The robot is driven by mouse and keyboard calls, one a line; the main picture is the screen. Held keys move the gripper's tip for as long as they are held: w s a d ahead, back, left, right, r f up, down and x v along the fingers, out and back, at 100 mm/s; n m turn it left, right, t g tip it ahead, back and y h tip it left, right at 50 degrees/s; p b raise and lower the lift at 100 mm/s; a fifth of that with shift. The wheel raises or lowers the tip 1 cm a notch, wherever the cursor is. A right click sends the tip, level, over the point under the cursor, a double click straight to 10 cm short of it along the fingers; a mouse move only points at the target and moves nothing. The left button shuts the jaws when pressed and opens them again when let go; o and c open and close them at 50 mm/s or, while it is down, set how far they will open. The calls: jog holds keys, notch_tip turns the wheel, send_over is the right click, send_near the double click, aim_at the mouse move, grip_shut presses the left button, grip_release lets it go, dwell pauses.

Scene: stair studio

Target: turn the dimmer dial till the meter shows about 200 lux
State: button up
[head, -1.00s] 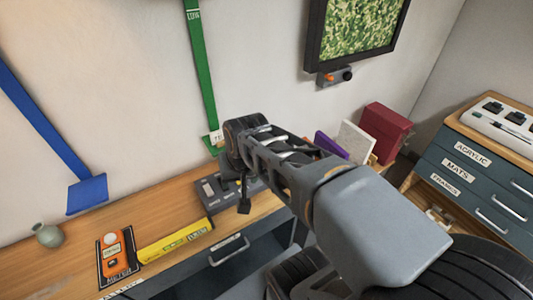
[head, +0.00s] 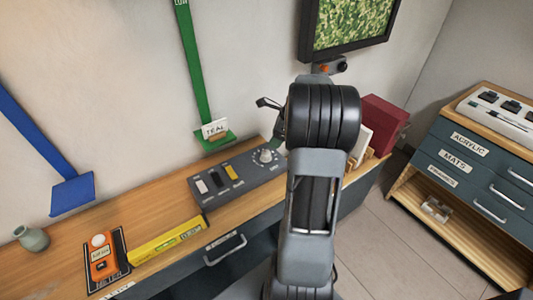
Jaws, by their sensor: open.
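The dimmer dial (head: 266,155) is a pale round knob at the right end of a dark grey control panel (head: 248,187) on the wooden desk. The orange light meter (head: 101,264), with a white dome, lies on a dark mat at the desk's left; its display is too small to read surely. My gripper (head: 268,104) shows only in part, left of my dark wrist joint, above the dial in the picture and apart from it. It is open and empty. My arm hides the rest of it.
A yellow level (head: 166,241) lies between meter and panel. A green vase (head: 32,238) stands at the far left. A red box (head: 383,123) stands at the right.

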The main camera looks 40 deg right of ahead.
aim_at(267, 152)
jog(key=x, duration=0.9)
jog(key=shift+f, duration=0.1)
jog(key=c, duration=0.9)
